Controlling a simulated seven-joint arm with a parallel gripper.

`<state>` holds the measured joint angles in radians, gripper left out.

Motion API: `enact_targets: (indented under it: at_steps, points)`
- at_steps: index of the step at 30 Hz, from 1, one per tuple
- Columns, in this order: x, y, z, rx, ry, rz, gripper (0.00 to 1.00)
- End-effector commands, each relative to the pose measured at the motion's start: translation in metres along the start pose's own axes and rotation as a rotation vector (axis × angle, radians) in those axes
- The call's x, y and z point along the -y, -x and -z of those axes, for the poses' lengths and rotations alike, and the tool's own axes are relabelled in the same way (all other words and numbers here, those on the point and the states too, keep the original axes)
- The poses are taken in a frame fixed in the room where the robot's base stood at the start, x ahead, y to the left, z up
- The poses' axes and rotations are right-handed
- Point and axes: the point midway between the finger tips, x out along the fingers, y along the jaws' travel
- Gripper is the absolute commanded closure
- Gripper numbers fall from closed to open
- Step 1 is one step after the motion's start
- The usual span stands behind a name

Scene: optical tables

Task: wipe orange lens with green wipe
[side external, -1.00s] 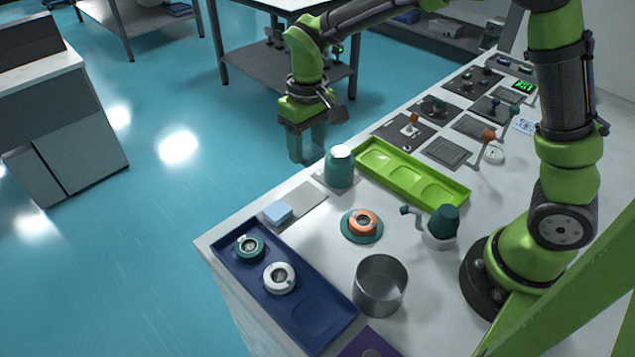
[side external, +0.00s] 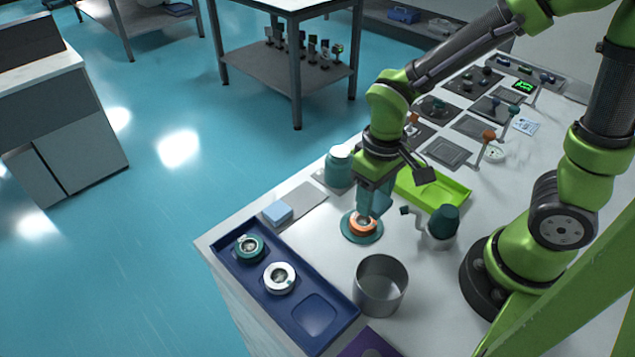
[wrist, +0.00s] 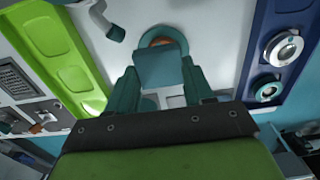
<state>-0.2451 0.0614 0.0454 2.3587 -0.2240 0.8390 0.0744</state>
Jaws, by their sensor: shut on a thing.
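The orange lens (side external: 358,226) lies on a round teal stand (side external: 351,237) on the white bench. My gripper (side external: 370,207) points down directly over the lens and hides part of it. In the wrist view, my gripper's teal fingers (wrist: 159,80) are shut on a flat teal-green square, the green wipe (wrist: 160,68). The wipe covers most of the lens; a sliver of the orange rim (wrist: 161,42) shows beyond it. Whether the wipe touches the lens I cannot tell.
A blue tray (side external: 240,273) holds a teal-ringed lens (side external: 250,247) and a white-ringed lens (side external: 280,278). A metal cup (side external: 381,286) stands in front. A teal canister (side external: 339,168), a lime tray (side external: 445,192) and a dark-green-topped device (side external: 443,224) stand close around the stand.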

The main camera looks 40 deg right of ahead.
Motion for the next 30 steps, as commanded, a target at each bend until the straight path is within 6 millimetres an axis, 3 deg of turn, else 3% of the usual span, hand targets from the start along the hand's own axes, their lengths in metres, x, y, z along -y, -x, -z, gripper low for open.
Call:
enact_targets:
  at_steps: [16, 20, 30]
  points:
    - [0.0, -0.054, -0.001, 0.007, 0.001, -0.001, 0.73]
    - [0.002, -0.046, 0.011, 0.0, -0.001, 0.001, 0.77]
    - [0.006, -0.052, 0.042, 0.001, 0.0, 0.0, 0.77]
